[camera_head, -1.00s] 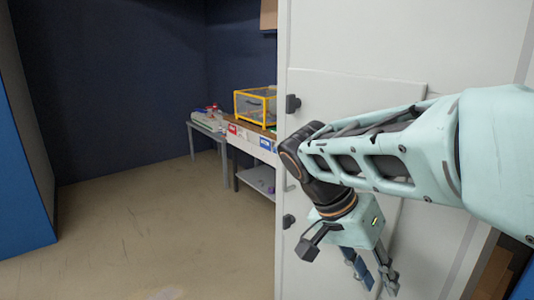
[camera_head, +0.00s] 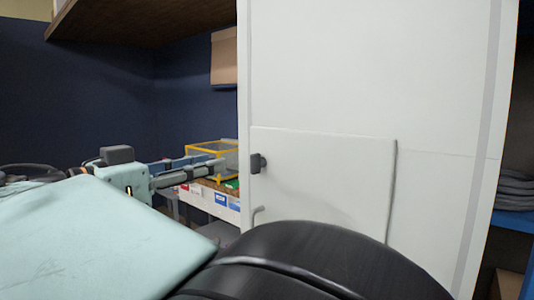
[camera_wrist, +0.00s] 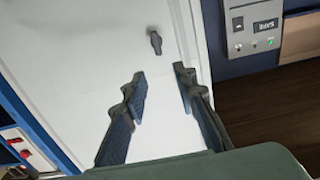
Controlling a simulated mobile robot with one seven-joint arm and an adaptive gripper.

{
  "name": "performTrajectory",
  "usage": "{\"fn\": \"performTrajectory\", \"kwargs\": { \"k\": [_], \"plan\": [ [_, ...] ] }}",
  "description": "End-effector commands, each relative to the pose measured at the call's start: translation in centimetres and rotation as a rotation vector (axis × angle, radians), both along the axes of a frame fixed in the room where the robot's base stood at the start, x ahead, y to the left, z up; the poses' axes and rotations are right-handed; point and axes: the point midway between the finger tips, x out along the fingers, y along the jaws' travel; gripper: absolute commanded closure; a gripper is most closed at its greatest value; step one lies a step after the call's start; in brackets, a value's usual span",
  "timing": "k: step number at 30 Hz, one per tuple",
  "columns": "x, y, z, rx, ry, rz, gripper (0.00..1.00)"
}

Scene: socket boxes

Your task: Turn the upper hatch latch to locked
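The upper hatch latch (camera_head: 257,163) is a small dark knob at the left edge of the pale hatch (camera_head: 325,185) on a tall white cabinet. One dark elongated latch (camera_wrist: 155,42) shows in the wrist view, beyond my fingertips and slightly tilted. My gripper (camera_head: 218,163) is left of the upper latch in the head view, its fingers pointing right toward it. In the wrist view my gripper (camera_wrist: 159,78) is open and empty, with a gap before the latch. The lower latch is not visible in the head view; my arm covers that area.
A yellow-framed clear box (camera_head: 228,148) stands on a bench behind my gripper. A wooden shelf (camera_head: 130,18) hangs at upper left. A grey panel with a display (camera_wrist: 255,25) shows at the wrist view's upper right.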

Motion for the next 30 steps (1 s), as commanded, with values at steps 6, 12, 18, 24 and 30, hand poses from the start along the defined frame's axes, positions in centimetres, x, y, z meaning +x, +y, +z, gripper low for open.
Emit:
{"fn": "performTrajectory", "kwargs": {
  "k": [6,12,18,24,30],
  "plan": [
    [2.5,-2.3,0.0,0.000,0.001,-0.004,0.74],
    [5.4,-4.9,0.0,-0.001,0.002,-0.004,0.74],
    [7.3,-6.5,-0.1,-0.001,0.003,-0.003,0.74],
    [7.9,-7.0,-0.1,-0.001,0.003,-0.002,0.74],
    [7.9,-7.0,-0.1,0.000,0.004,-0.002,0.74]
  ]
}}
